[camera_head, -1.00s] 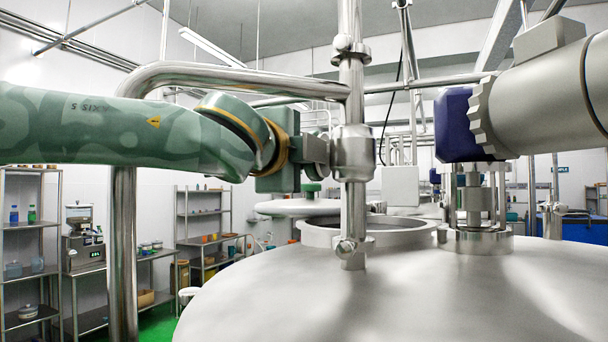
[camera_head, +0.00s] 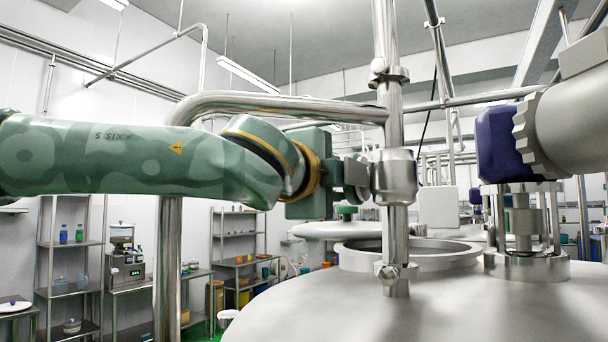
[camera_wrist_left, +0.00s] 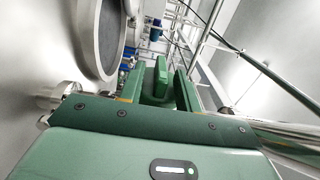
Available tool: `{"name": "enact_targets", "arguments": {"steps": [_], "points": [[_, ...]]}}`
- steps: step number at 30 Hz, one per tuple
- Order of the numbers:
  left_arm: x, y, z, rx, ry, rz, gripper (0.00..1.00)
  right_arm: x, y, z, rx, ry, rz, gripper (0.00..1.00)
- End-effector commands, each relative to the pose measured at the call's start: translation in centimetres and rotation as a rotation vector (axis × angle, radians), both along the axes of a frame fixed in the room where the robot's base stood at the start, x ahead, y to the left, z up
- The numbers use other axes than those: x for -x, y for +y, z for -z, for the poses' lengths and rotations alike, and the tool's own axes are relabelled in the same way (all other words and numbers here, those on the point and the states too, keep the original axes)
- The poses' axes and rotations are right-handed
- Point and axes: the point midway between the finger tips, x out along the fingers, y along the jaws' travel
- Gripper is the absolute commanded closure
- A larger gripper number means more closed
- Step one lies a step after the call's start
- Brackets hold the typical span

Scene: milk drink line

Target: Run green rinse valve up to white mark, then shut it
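My left arm comes in from the left in the head view, and its gripper (camera_head: 356,178) is close against the steel valve body (camera_head: 394,176) on the upright pipe. In the left wrist view, my left gripper (camera_wrist_left: 158,88) has its two green fingers apart. A green upright piece (camera_wrist_left: 160,72), perhaps the valve's handle, shows between them, with a visible gap beside the right finger. I cannot tell whether it touches the left one. The gripper hides the handle side of the valve in the head view. I cannot make out a white mark. My right gripper is out of view.
The upright pipe stands on a domed steel tank (camera_head: 440,310). Behind it are an open round hatch (camera_head: 450,256) and a pale disc with a green knob (camera_head: 347,212). A blue drive unit (camera_head: 497,143) stands at the right. A bent steel pipe (camera_head: 270,106) passes above my left arm.

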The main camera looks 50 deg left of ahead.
Motion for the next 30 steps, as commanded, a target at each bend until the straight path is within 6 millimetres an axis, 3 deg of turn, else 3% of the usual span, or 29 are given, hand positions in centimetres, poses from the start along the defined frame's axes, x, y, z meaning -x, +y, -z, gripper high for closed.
{"name": "enact_targets", "arguments": {"steps": [9, 15, 21, 30], "points": [[8.3, -2.6, 0.0, -0.002, -0.006, 0.001, 0.66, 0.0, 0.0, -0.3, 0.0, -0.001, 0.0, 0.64], [11.9, -3.7, 0.0, 0.0, -0.004, 0.0, 0.66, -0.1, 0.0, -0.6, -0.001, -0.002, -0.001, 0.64], [13.1, -4.1, 0.2, -0.001, -0.001, 0.0, 0.66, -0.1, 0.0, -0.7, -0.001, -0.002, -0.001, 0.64], [13.1, -4.1, 0.2, -0.001, 0.0, 0.0, 0.66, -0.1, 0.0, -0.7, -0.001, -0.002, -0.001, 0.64]]}}
